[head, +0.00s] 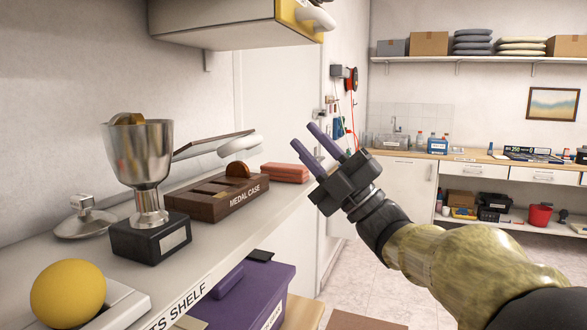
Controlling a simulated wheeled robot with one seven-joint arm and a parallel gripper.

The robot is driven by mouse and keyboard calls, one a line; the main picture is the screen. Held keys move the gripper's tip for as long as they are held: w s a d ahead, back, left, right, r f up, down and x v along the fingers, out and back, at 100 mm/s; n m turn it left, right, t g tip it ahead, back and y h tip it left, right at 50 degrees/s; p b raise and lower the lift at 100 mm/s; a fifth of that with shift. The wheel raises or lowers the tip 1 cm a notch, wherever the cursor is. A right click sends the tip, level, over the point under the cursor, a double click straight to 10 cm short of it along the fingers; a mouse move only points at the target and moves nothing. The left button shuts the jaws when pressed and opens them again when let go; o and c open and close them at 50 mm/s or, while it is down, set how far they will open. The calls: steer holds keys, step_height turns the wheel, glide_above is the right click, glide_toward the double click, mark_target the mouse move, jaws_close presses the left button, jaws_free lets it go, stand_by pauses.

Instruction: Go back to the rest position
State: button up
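My gripper (316,149) is in the middle of the head view, at the end of my arm, which reaches in from the lower right. Its two purple-grey fingers point up and to the left and stand apart, with nothing visible between them. It is in the air in front of the shelf (238,222), to the right of the medal case (222,206). No contact with any object shows.
The shelf holds a yellow ball (68,293), a silver trophy cup (142,158), a loose lid (85,218) and reddish blocks (285,172). A cabinet (235,22) hangs above. A purple bin (240,298) is below. A counter (470,156) lines the back; open floor lies between.

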steer(key=w+d+f+m+t+h, duration=0.4)
steer(key=w+f+m+t+h, duration=0.35)
steer(key=f+m+h, duration=0.5)
steer(key=d+f+m+g+h, duration=0.25)
steer(key=f+m+h, duration=0.2)
steer(key=f, duration=0.25)
steer(key=d+f+m+g+h, duration=0.1)
steer(key=f+m+g+h, duration=0.3)
steer(key=f, duration=0.4)
steer(key=s+f+m+g+h, duration=0.2)
steer(key=s+f+m+g, duration=0.8)
steer(key=s+f, duration=1.15)
step_height(320, 180, up, 26)
steer(key=n+g+p, duration=0.2)
steer(key=p, duration=2.5)
steer(key=shift+s+d+r, duration=0.15)
steer(key=shift+d+r, duration=0.1)
steer(key=shift+d, duration=0.1)
